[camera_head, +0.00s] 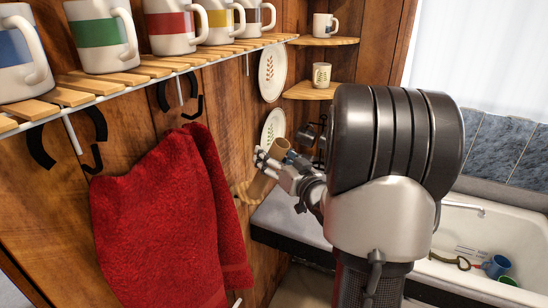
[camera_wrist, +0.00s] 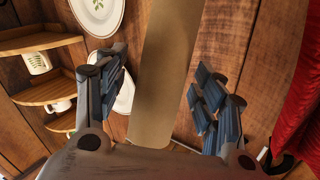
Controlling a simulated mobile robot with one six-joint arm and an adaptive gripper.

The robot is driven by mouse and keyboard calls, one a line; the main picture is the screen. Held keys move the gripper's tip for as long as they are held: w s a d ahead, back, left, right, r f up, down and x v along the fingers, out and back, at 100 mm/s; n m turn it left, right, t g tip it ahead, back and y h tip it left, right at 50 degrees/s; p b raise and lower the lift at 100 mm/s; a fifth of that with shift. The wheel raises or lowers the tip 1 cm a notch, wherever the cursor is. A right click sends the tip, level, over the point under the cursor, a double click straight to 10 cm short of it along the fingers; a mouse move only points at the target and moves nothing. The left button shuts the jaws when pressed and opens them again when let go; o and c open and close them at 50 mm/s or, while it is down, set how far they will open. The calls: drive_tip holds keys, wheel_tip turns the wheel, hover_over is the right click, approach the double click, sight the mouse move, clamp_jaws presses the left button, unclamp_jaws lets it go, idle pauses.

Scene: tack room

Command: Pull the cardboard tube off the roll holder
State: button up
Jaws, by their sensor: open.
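The cardboard tube (camera_wrist: 168,70) is a plain tan cylinder. It stands between my two fingers in the wrist view, with visible gaps to both, and runs up out of the frame.
A red towel (camera_head: 165,215) hangs close by on the left. A slatted shelf (camera_head: 150,72) with several mugs is above it. Plates (camera_head: 272,72) hang on the wall, near corner shelves (camera_head: 312,91). A sink (camera_head: 500,235) is at right.

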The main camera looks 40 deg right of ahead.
drive_tip(key=shift+c, duration=0.5)
drive_tip(key=c, duration=1)
drive_tip(key=shift+c, duration=0.2)
drive_tip(key=shift+r, duration=0.15)
drive_tip(key=s+d+r+p, duration=0.1)
drive_tip(key=s+r+p, duration=0.2)
drive_tip(key=r+p, duration=0.4)
drive_tip(key=s+d+r+p, duration=0.2)
drive_tip(key=s+r+p, duration=0.2)
drive_tip(key=r+p, duration=0.3)
drive_tip(key=shift+s+r, duration=0.2)
drive_tip(key=shift+r, duration=1.3)
